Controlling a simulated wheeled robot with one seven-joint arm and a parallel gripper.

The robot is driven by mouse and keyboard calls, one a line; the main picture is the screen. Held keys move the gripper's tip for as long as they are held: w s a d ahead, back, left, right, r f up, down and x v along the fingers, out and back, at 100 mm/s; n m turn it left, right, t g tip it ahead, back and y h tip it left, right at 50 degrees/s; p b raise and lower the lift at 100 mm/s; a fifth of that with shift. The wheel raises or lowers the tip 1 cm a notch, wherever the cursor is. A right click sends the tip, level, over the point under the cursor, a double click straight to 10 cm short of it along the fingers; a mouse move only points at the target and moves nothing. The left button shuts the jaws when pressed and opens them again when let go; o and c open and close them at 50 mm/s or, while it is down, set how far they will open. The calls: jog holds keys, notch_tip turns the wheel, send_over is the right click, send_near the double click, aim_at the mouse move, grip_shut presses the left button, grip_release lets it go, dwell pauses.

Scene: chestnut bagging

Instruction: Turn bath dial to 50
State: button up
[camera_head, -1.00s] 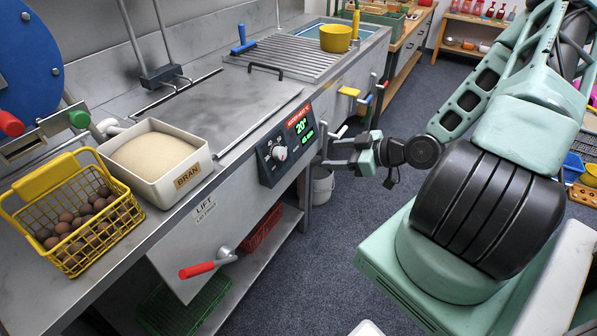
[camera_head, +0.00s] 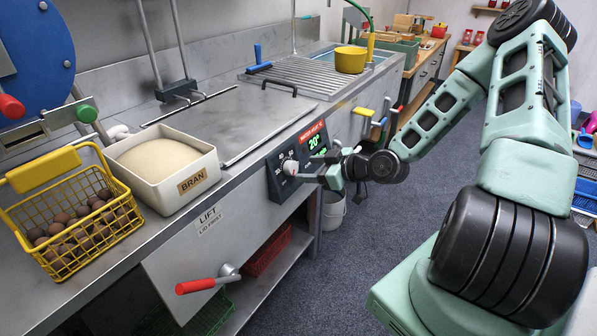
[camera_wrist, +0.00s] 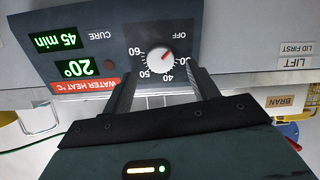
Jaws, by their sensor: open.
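The bath dial is a pale round knob (camera_head: 290,167) on a dark control panel (camera_head: 274,181). In the wrist view the dial (camera_wrist: 162,60) appears upside down among marks including OFF, 40, 50 and 60. Its red pointer is turned towards the OFF side. The water heat display (camera_wrist: 77,69) reads 20° in green, and the cure display (camera_wrist: 56,40) reads 45 min. My gripper (camera_wrist: 163,82) is open and empty, facing the panel, with one finger to each side of the dial. In the head view my gripper (camera_head: 310,177) is close at the dial; contact cannot be told.
The metal bath lid (camera_head: 240,120) lies behind the panel. A bran box (camera_head: 190,182) and a yellow basket (camera_head: 70,256) of chestnuts stand at the left. A red-handled lever (camera_head: 200,285) sticks out below. A bucket (camera_head: 333,212) stands under the bench.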

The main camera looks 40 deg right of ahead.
aim_at(295, 168)
jog(key=shift+x, duration=2.4)
jog(key=c, duration=1)
